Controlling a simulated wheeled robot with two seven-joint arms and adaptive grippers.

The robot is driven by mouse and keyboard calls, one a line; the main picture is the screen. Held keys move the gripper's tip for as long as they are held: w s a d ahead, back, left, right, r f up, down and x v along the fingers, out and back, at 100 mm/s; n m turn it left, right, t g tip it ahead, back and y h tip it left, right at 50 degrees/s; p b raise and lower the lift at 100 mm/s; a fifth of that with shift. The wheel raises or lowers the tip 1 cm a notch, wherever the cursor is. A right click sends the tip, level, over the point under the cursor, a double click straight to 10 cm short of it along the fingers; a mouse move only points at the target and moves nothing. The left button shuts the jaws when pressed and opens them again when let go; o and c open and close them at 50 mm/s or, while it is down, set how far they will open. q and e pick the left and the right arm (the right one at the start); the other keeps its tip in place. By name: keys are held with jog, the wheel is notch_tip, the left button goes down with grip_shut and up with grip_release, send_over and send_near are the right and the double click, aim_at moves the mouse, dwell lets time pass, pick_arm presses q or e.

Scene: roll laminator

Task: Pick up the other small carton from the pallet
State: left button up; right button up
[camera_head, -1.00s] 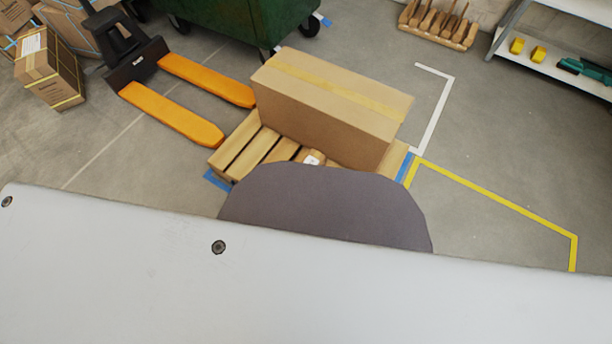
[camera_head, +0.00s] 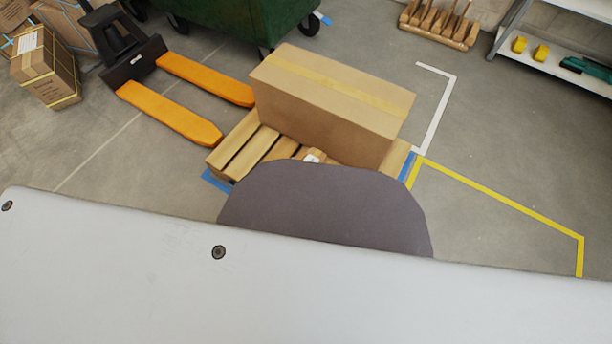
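A wooden pallet (camera_head: 239,147) lies on the floor in the upper middle of the head view. A large brown carton (camera_head: 330,105) with a tape strip along its top rests on it. In front of the large carton, a small carton (camera_head: 313,156) with a white label shows only in part. The rest of it is hidden behind a dark grey rounded shape in the foreground, which I cannot identify for sure. Neither of my grippers shows in this view.
An orange pallet jack (camera_head: 170,112) stands left of the pallet, with strapped cartons (camera_head: 46,66) beyond it. A green wheeled bin (camera_head: 240,22) is behind. A shelf (camera_head: 560,62) and a wooden rack (camera_head: 440,25) stand at upper right. Floor right of the pallet is clear.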

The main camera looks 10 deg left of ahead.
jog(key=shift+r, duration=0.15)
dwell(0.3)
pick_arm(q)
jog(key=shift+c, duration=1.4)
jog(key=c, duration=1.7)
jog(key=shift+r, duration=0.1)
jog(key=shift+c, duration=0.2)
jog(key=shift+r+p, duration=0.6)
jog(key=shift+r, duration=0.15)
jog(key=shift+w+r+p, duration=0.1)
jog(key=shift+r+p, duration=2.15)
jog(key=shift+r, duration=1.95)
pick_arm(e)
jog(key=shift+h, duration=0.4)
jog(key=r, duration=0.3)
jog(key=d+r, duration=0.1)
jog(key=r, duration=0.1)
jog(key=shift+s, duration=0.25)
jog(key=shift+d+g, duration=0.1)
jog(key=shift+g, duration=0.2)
